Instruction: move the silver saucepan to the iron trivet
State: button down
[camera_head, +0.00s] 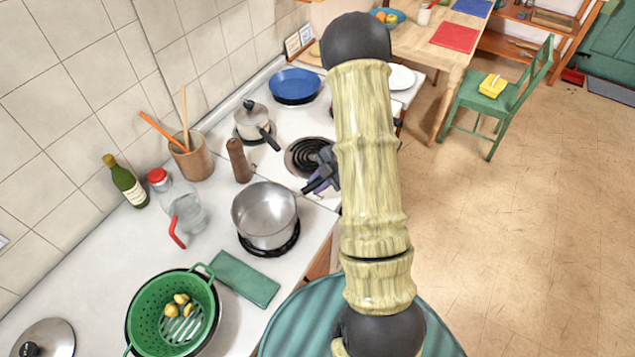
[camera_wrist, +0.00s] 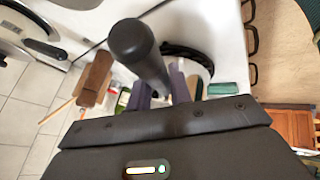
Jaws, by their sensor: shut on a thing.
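The silver saucepan (camera_head: 265,212) is upright and empty, directly over the dark iron trivet (camera_head: 272,250) on the counter. The trivet's black rim shows around the pan's lower edge. I cannot tell whether the pan rests on it or hangs just above. My gripper (camera_head: 322,180) is shut on the saucepan's handle, on the pan's upper right side. My arm partly hides the gripper in the head view. In the wrist view, the dark handle end (camera_wrist: 135,42) rises between the fingers, and black trivet arcs (camera_wrist: 190,48) show beyond.
A bare coil burner (camera_head: 308,152), a pepper mill (camera_head: 239,160) and a lidded saucepan (camera_head: 253,122) stand behind. A green cloth (camera_head: 245,280) and green colander (camera_head: 150,310) lie in front.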

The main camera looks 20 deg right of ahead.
jog(key=shift+f, duration=0.65)
dwell(0.8)
jog(key=c, duration=1.2)
grip_release()
jog(key=shift+b, duration=0.3)
jog(key=shift+d, duration=0.1)
jog(key=b+v, duration=0.2)
jog(key=v, duration=1.5)
jog(key=shift+s+r, duration=0.1)
jog(key=shift+r, duration=0.1)
